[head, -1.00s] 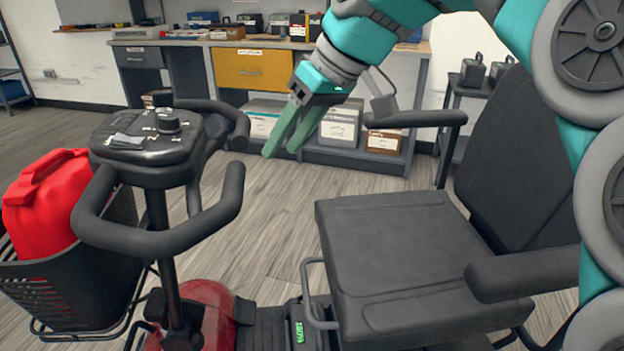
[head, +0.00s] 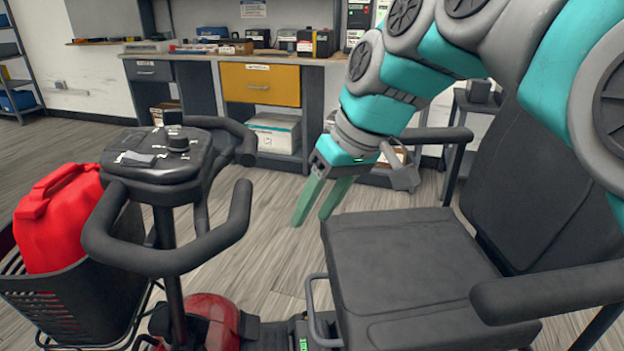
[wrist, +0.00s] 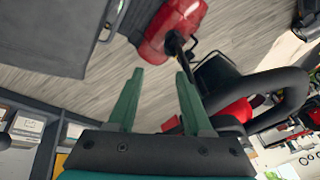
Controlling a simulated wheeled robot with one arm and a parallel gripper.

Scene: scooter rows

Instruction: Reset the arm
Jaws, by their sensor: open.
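My gripper (head: 312,204) has green fingers and hangs in the air in the head view, pointing down. It is between the scooter's handlebar and its black seat (head: 410,265), near the seat's far left corner. The fingers are apart with nothing between them. In the wrist view my gripper (wrist: 155,98) also shows open and empty, with floor beyond the fingertips. My arm arches in from the upper right in the head view.
The scooter's handlebar console (head: 165,160) stands left of my gripper. A red jerrycan (head: 62,220) sits in the black front basket (head: 75,305). A workbench with a yellow drawer (head: 260,84) stands behind. Armrests flank the seat. Open floor lies between scooter and bench.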

